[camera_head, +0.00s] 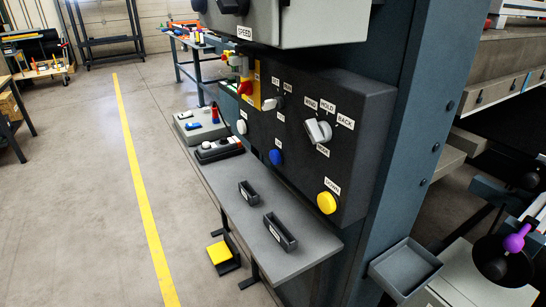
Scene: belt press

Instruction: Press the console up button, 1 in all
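The dark console panel (300,170) is mounted on the side of a blue-grey column. A yellow round button (326,203) at its lower right has a label that reads DOWN. A blue button (276,157) sits left of it, under a small label too small to read. A white button (241,127) is further left, also under a small unreadable label. I cannot tell from the labels which is the up button. Neither of my grippers shows in the head view, and nothing touches the buttons.
A mode knob (318,131) and a smaller selector (273,103) stick out above the buttons. A grey tray (405,267) is at lower right.

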